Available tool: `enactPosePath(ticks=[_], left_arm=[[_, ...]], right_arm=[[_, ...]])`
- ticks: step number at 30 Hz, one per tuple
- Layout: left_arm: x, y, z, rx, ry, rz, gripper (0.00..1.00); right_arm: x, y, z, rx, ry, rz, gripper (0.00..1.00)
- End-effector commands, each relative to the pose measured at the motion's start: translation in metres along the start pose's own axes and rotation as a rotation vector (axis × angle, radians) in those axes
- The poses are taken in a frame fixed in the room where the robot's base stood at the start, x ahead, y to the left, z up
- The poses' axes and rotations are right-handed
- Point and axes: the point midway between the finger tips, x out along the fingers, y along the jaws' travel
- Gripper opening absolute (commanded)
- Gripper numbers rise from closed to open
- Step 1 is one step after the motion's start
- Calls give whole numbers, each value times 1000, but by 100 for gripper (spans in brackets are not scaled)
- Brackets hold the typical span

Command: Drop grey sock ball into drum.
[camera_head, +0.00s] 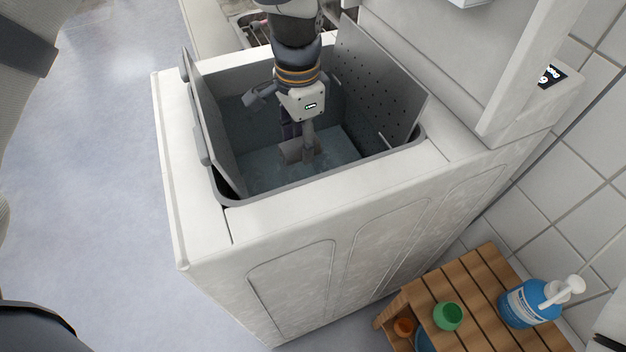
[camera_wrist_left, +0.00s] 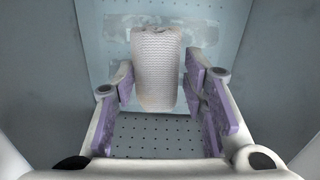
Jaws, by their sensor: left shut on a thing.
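The washer's top is open, and the drum (camera_head: 262,182) shows as a grey-blue cavity between two raised metal flaps, the right one (camera_head: 380,85) perforated. My left gripper (camera_head: 299,151) points down inside the opening, between the flaps. In the left wrist view, the pale grey knitted sock ball (camera_wrist_left: 156,72) sits between the purple-lined fingers of that gripper (camera_wrist_left: 159,88), which is shut on it. Behind it show blue-grey walls and a perforated panel. In the head view I cannot make out the sock ball clearly. My right gripper is not in view.
The white washer body (camera_head: 300,260) surrounds the opening, with its raised lid (camera_head: 450,60) at the right. A slatted wooden stand (camera_head: 480,300) at the lower right holds a blue pump bottle (camera_head: 530,303) and a green-topped item (camera_head: 448,316). The floor at left is clear.

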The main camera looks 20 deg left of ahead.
Motion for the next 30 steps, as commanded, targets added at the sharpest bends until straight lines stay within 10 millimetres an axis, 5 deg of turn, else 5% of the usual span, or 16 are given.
enactPosePath(ticks=[6, 17, 30], left_arm=[[50, 1, 1, 63, -3, 2, 7], [105, 0, 1, 59, 0, -1, 7], [111, -1, 0, 59, 3, -3, 7]], right_arm=[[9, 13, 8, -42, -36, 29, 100], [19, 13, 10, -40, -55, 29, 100], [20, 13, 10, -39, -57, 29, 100]])
